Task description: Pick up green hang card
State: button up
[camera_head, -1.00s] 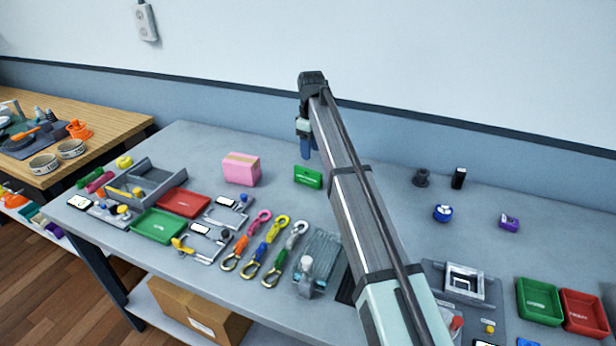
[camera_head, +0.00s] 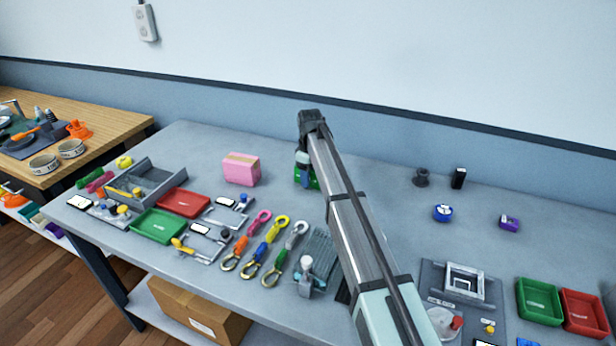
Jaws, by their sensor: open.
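The green hang card (camera_head: 298,175) lies or stands on the grey table behind the hooks and to the right of the pink box. My gripper (camera_head: 305,181) is lowered in front of it and hides most of it, so only green edges show on both sides. The gripper is open. Whether its fingers are around the card or only in front of it cannot be told from this view.
A pink box (camera_head: 241,169) stands close on the left. Several coloured straps with hooks (camera_head: 262,245) lie in front. A red tray (camera_head: 183,203) and a green tray (camera_head: 158,226) are further left.

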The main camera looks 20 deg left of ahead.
jog(key=shift+f, duration=0.4)
jog(key=shift+c, duration=0.4)
grip_shut()
jog(key=shift+r, duration=0.15)
